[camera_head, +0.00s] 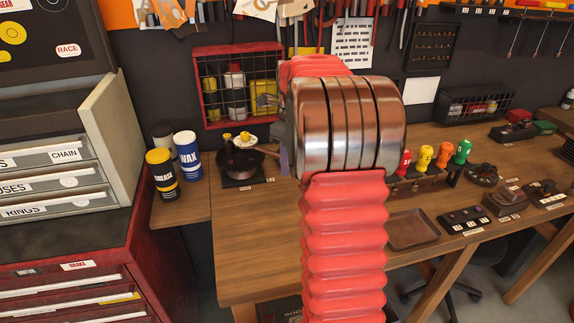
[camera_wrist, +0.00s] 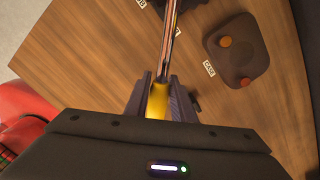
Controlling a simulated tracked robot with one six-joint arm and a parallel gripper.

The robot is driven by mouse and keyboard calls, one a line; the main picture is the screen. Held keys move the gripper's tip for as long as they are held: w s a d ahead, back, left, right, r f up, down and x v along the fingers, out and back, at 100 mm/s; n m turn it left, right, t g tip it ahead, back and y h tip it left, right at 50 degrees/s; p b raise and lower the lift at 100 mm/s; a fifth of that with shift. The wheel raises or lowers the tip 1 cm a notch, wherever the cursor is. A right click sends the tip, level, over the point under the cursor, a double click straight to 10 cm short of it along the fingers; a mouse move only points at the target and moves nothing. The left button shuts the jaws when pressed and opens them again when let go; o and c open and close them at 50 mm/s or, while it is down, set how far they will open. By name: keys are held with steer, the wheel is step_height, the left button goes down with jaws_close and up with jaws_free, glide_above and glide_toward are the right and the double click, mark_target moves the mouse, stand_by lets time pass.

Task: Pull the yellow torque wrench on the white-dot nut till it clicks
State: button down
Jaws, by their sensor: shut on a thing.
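My gripper (camera_wrist: 160,98) is shut on a yellow handle, the grip of the torque wrench (camera_wrist: 157,101), in the wrist view. The wrench's narrow metal shaft (camera_wrist: 170,45) runs away from the jaws and out at the top of the picture. Its far end is out of view there, so I cannot see whether it sits on a nut. No white-dot nut can be made out in either view.
A dark rounded block (camera_wrist: 235,50) with orange and red dots lies right of the shaft. In the head view, a dark round fixture (camera_head: 240,163) stands left of my arm. Coloured numbered handles (camera_head: 424,157) and an empty tray (camera_head: 411,229) are right of it on the wooden bench (camera_head: 260,235).

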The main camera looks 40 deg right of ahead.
steer(key=shift+a, duration=0.1)
steer(key=shift+s+a+m, duration=0.15)
steer(key=shift+a+m, duration=0.45)
steer(key=shift+a, duration=0.55)
steer(key=shift+r, duration=0.55)
steer(key=shift+d, duration=0.1)
step_height(320, 180, up, 6)
stand_by(1.3)
steer(key=shift+s, duration=0.15)
